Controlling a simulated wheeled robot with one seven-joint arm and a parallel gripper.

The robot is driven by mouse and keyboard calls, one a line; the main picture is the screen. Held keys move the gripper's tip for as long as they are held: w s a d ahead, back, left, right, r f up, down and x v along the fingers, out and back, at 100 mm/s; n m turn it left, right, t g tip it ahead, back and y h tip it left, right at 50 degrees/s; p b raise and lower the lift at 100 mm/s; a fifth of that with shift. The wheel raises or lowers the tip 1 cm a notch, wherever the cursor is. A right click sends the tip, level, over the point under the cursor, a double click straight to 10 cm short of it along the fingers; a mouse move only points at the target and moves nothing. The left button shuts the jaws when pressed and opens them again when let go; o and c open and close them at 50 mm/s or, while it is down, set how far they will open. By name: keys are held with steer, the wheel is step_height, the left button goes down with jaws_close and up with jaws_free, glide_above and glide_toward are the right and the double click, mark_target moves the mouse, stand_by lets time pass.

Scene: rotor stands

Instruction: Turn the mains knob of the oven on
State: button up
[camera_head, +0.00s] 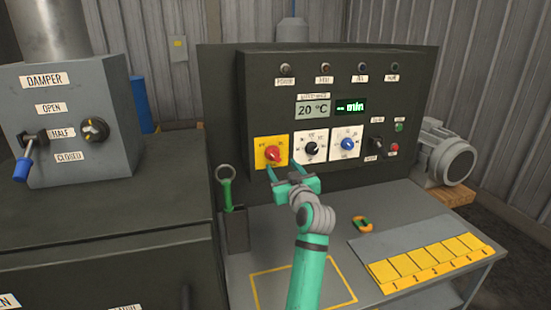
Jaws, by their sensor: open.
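The mains knob (272,153) is red on a yellow square plate, at the lower left of the dark oven control panel (260,95). Which way its pointer faces is too small to tell. My gripper (270,169) is open, with its teal fingers just below the red knob and pointing toward the panel. Whether a finger touches the yellow plate cannot be told. Nothing is seen between the fingers. To the right of the red knob are a black knob (312,149) and a blue knob (347,144) on white plates.
A green-handled tool (226,184) stands in a holder left of my arm. A yellow-green ring (363,225) lies on the bench (240,275). Numbered yellow tiles (430,262) are at the right. A damper box (75,110) with a blue-handled lever stands left. A motor (445,155) is behind right.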

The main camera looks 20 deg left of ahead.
mark_target(275, 158)
steer(key=x, duration=0.8)
steer(key=shift+s+a, duration=0.1)
steer(key=shift+c, duration=0.2)
steer(key=c, duration=1)
